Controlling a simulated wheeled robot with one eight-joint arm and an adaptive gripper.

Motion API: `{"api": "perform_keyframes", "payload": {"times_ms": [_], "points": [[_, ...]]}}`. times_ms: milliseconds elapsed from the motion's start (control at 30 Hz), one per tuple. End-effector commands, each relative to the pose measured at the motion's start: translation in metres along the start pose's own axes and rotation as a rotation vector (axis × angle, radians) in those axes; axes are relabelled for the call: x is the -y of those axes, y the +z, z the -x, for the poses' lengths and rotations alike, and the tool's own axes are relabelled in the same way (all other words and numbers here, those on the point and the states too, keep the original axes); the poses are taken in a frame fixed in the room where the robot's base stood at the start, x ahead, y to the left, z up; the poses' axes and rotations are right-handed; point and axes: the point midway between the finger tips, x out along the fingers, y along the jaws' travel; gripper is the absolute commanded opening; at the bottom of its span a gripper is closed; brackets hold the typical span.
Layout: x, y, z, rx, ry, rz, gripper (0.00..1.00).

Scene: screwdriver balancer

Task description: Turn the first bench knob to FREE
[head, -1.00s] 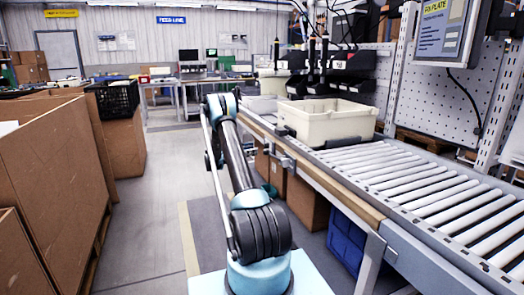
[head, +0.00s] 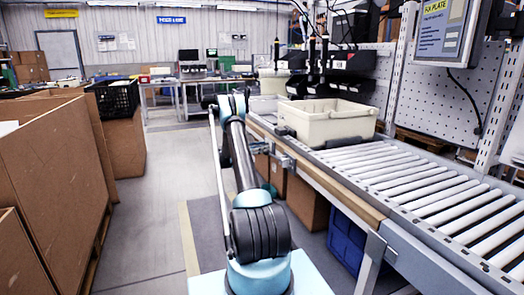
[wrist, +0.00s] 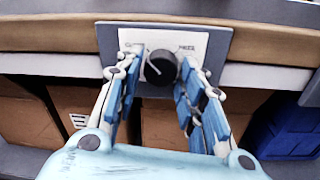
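The first bench knob (wrist: 160,68) is a round black knob on a white label plate (wrist: 127,38) with a grey surround, on the bench's front edge in the wrist view. The word FREE (wrist: 187,48) is printed to the knob's upper right; the left label is partly hidden by a finger. A pale line shows on the knob's left part, seemingly leaning to the upper left. My gripper (wrist: 160,82) is open, with its blue-padded fingers on either side of the knob. I cannot tell whether they touch it. In the head view my gripper (head: 284,158) is at the bench front.
A roller conveyor (head: 430,190) runs to the right, with a cream tote (head: 325,124) at its far end. Brown boxes (head: 308,203) and a blue crate (head: 347,240) stand under the bench. Large cardboard boxes (head: 55,185) line the left; the aisle between is clear.

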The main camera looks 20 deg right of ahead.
Motion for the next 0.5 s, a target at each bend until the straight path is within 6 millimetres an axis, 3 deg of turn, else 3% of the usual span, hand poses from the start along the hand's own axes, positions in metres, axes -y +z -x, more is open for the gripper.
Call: {"api": "perform_keyframes", "payload": {"times_ms": [33, 100, 500], "points": [[0.0, 0.0, 0.0001, 0.0, 0.0, 0.0, 0.16], [0.0, 0.0001, 0.0001, 0.0, 0.0, 0.0, 0.06], [-0.0004, 0.0, -0.0001, 0.003, 0.001, -0.05, 0.06]]}}
